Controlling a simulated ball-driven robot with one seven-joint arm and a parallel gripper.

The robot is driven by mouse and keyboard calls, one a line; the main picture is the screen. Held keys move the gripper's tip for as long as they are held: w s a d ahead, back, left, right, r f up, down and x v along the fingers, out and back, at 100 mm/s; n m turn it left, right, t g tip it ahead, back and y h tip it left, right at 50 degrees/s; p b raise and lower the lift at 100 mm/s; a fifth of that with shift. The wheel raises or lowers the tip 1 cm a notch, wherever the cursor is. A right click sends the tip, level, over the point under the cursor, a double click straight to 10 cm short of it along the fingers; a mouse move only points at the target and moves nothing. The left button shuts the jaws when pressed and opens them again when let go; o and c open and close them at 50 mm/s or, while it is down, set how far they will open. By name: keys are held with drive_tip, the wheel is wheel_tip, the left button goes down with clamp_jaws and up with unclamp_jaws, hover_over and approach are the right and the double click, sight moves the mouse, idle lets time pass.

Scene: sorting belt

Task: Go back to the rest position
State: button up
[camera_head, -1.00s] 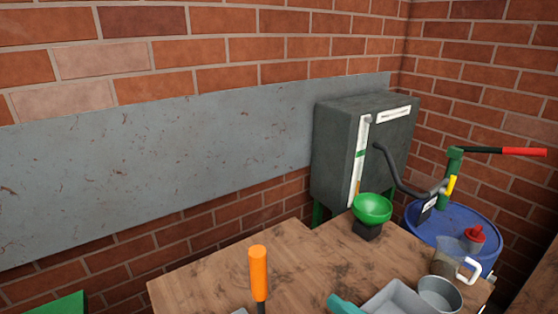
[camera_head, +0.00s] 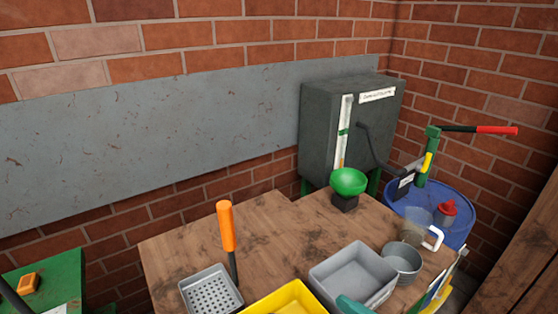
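My gripper is not visible in the head view, so its state and anything it may hold cannot be seen. A wooden workbench (camera_head: 270,230) fills the lower middle. On it are a perforated grey tray (camera_head: 211,290) with an orange-handled tool (camera_head: 227,228) leaning up from it, a yellow bin (camera_head: 288,300), a grey bin (camera_head: 352,275), a round grey cup (camera_head: 402,261) and a clear jug with a white handle (camera_head: 417,231). A teal object (camera_head: 352,305) shows at the bottom edge, partly cut off, beside the grey bin.
A dark grey tank (camera_head: 330,130) stands behind the bench, with a green funnel (camera_head: 348,181) before it. A blue drum (camera_head: 460,208) with a green pump and red can (camera_head: 446,213) is at right. A green surface (camera_head: 55,280) is at lower left. Brick walls close the back.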

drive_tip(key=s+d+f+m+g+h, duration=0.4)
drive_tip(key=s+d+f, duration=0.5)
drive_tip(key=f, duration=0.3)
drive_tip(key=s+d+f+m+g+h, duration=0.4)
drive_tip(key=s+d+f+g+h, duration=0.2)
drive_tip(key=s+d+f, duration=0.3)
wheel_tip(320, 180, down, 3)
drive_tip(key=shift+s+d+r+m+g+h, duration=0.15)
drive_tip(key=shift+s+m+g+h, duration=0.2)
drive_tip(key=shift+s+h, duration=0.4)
